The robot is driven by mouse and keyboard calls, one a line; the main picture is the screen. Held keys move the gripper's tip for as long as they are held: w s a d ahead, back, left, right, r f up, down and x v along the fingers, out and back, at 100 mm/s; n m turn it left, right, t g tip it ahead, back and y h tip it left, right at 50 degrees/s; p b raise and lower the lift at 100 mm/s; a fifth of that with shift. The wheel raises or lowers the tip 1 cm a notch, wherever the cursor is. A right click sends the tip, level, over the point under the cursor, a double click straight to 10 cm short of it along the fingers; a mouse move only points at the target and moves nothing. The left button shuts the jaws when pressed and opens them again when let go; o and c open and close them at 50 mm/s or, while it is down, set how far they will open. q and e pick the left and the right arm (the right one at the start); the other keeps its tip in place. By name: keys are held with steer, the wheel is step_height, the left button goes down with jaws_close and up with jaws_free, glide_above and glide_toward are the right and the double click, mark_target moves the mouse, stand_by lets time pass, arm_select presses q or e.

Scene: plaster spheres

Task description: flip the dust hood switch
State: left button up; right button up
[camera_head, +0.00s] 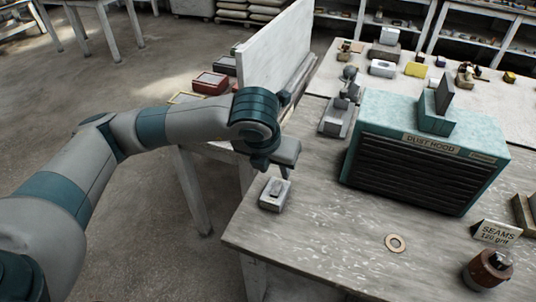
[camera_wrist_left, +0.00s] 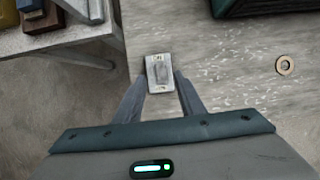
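A small pale switch box (camera_head: 275,195) with a dark grey toggle sits near the left front edge of the workbench. In the left wrist view the same switch box (camera_wrist_left: 159,74) lies between and just beyond my fingertips, with faint lettering at its top. My left gripper (camera_head: 283,168) hangs just above it; its fingers (camera_wrist_left: 160,88) are apart with nothing held between them. I cannot tell whether a fingertip touches the toggle. The teal dust hood (camera_head: 425,150), with black slats and a "DUST HOOD" label, stands to the right. My right gripper is not in view.
A teal block with a dark upright plate (camera_head: 445,93) tops the hood. A metal ring (camera_head: 396,243), a "SEAMS 120 grit" sign (camera_head: 497,233) and a brown round piece (camera_head: 488,269) lie to the right. A tall white panel (camera_head: 272,48) stands behind my gripper. Bare bench surrounds the switch.

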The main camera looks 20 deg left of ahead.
arm_select(q)
steer(key=b+v, duration=0.1)
steer(key=v, duration=0.8)
steer(key=shift+r, duration=0.15)
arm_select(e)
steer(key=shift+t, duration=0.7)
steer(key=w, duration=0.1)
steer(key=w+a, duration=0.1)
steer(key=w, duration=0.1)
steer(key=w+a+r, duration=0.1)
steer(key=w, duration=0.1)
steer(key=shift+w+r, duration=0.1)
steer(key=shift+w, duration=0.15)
arm_select(q)
steer(key=shift+s, duration=0.2)
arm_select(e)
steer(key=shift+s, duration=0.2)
